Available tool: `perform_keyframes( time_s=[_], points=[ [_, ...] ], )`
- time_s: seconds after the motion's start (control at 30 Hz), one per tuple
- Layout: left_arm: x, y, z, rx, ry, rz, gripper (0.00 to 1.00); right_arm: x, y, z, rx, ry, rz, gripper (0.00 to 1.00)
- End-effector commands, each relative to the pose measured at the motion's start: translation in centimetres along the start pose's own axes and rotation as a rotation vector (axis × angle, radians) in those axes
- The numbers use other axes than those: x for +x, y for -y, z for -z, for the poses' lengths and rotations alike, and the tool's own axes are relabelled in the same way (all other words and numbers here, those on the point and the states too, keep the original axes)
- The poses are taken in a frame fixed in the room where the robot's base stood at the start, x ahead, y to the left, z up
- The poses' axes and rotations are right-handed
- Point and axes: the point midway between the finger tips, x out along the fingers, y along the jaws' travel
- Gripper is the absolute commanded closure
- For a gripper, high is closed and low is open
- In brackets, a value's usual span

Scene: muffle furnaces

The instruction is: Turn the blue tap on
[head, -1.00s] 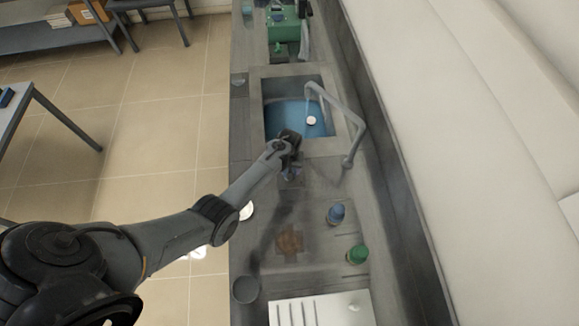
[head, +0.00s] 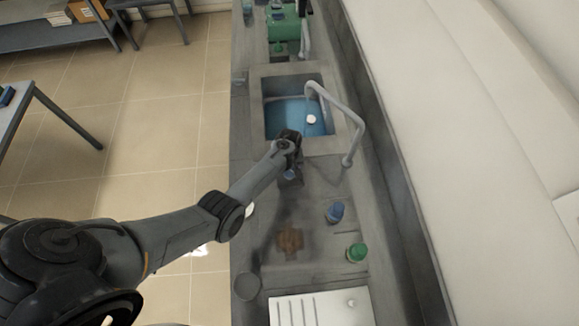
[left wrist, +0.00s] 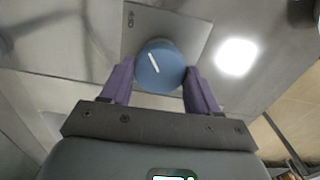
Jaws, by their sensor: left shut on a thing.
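The blue tap (left wrist: 160,66) is a round knob with a white line on its face, seen in the left wrist view in front of a grey square plate. The line is tilted, its upper end to the left. My left gripper (left wrist: 159,84) is shut on the blue tap, one purple finger on each side of it. In the head view my left gripper (head: 291,175) is at the counter just in front of the sink, and the arm hides much of that spot. My right gripper is in neither view now.
A sink (head: 297,135) with a grey bent spout (head: 345,110) lies just beyond the gripper. A blue-topped item (head: 335,212) and a green-topped item (head: 357,252) stand on the counter to the right. A white ribbed board (head: 320,308) lies nearer.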

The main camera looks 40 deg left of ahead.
Motion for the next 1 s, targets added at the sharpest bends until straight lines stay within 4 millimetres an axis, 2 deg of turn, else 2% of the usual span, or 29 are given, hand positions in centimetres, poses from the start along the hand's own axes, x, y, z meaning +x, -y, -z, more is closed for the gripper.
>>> perform_keyframes(
  time_s=[0.03, 0.07, 0.2, 0.47, 0.63, 0.77, 1.0],
  points=[
    [0.0, 0.0, 0.0, 0.000, 0.000, 0.000, 0.70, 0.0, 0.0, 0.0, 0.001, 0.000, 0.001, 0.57],
    [0.0, 0.0, 0.0, 0.000, 0.000, 0.000, 0.35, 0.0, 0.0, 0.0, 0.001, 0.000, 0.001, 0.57],
    [0.0, 0.0, 0.0, 0.001, 0.000, 0.000, 0.14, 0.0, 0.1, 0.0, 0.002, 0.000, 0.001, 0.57],
    [0.0, 0.0, 0.0, 0.001, 0.000, 0.000, 0.14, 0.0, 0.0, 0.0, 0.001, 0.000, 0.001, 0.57],
    [-0.8, 0.0, 0.1, 0.001, -0.002, -0.001, 0.14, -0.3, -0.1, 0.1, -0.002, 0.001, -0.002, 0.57],
    [-2.4, 0.0, 0.1, 0.001, -0.003, -0.002, 0.14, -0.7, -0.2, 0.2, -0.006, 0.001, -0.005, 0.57],
    [-6.3, 0.0, 0.1, 0.002, -0.003, -0.001, 0.14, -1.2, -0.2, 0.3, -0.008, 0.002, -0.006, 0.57]
  ],
)
